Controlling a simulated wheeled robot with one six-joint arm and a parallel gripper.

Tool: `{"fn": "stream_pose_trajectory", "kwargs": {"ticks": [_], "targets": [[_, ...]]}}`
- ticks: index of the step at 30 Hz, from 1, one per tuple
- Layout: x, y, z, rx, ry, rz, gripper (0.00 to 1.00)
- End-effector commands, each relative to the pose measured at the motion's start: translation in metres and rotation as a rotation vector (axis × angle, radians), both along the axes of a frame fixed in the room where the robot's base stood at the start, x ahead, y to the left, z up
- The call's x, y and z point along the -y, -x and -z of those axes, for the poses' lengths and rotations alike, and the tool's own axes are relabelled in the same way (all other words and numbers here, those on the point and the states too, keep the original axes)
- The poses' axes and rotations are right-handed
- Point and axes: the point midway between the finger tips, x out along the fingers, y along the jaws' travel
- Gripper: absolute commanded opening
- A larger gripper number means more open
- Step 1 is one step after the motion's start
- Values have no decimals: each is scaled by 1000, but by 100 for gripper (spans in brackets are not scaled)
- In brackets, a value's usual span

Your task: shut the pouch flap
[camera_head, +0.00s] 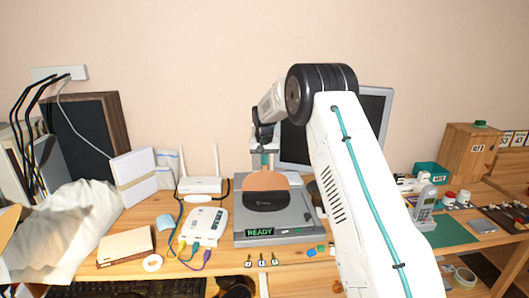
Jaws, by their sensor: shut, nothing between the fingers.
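A pouch with a dark front (268,201) and a tan flap (264,181) sits on a flat grey device. The flap shows behind and above the dark front, so it looks open; its exact tilt is hard to tell. My gripper (264,163) points down just above the flap's far edge, shut and empty. I cannot tell whether its tips touch the flap.
The grey device (243,226) has a lit READY display. A monitor (376,106) stands behind my arm. A white router (199,185) and a white box with coloured cables (205,224) are to the left. Small coloured blocks (321,247) lie at the front right.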

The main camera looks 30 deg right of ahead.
Motion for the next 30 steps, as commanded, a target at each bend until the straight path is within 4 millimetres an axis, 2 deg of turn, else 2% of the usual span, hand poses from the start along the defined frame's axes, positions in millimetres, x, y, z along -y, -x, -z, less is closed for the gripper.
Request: {"fn": "stream_pose_trajectory", "kwargs": {"ticks": [1,2,9,23,30], "targets": [[-5,8,-12,6,2,-1,0],[-6,11,-14,6,2,-2,0],[-14,27,-22,4,1,-2,0],[-15,29,-23,8,3,-2,0],[-17,33,-27,69,33,1,0]]}}
